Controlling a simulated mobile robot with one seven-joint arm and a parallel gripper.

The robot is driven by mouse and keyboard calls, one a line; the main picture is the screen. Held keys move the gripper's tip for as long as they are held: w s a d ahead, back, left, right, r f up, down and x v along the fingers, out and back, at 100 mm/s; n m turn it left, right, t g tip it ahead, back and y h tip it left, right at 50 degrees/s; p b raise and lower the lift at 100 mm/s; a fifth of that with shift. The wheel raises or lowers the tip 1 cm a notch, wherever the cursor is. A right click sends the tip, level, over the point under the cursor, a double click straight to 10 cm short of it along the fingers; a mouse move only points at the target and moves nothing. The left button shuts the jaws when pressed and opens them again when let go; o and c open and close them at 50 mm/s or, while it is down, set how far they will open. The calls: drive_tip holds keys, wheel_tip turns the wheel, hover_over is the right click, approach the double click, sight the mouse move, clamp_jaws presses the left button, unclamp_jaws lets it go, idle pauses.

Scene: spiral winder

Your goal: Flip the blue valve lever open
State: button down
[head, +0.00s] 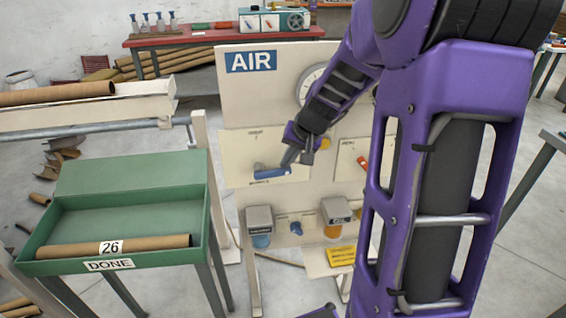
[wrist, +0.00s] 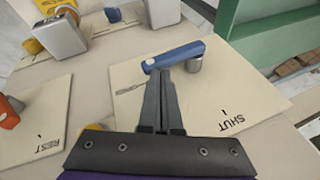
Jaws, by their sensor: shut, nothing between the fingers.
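The blue valve lever (head: 272,172) lies nearly level across a cream plate on the AIR panel (head: 237,100). In the wrist view the lever (wrist: 178,54) runs from a grey hub (wrist: 195,63) at its right to a free end at its left. A SHUT label (wrist: 231,122) is on the same plate, away from the lever. My gripper (head: 289,158) is shut and empty, just above the lever's right part in the head view. In the wrist view my fingertips (wrist: 160,74) overlap the lever's near edge close to its free end; I cannot tell whether they touch.
A red lever (head: 362,162) on a second plate is to the right. A gauge (head: 311,84) is above, partly behind my arm. Grey-topped oil units (head: 336,211) jut out below. A green tray (head: 130,189) marked DONE, holding a cardboard tube, stands at left.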

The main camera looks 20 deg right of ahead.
drive_tip(key=shift+s+d+f+b, duration=0.1)
drive_tip(key=shift+d+f+b, duration=0.15)
drive_tip(key=shift+f+b, duration=0.2)
drive_tip(key=shift+s+d+f+b, duration=0.1)
drive_tip(key=shift+d+f+b, duration=0.1)
drive_tip(key=shift+f+b, duration=0.25)
drive_tip(key=shift+s+d+f, duration=0.2)
drive_tip(key=shift+s+f, duration=0.05)
drive_tip(key=shift+f, duration=0.1)
wheel_tip(320, 180, up, 6)
drive_tip(key=p, duration=0.4)
drive_tip(key=s+d+r, duration=0.4)
drive_tip(key=d, duration=0.2)
drive_tip(key=shift+s+d+b, duration=0.3)
drive_tip(key=shift+b, duration=0.1)
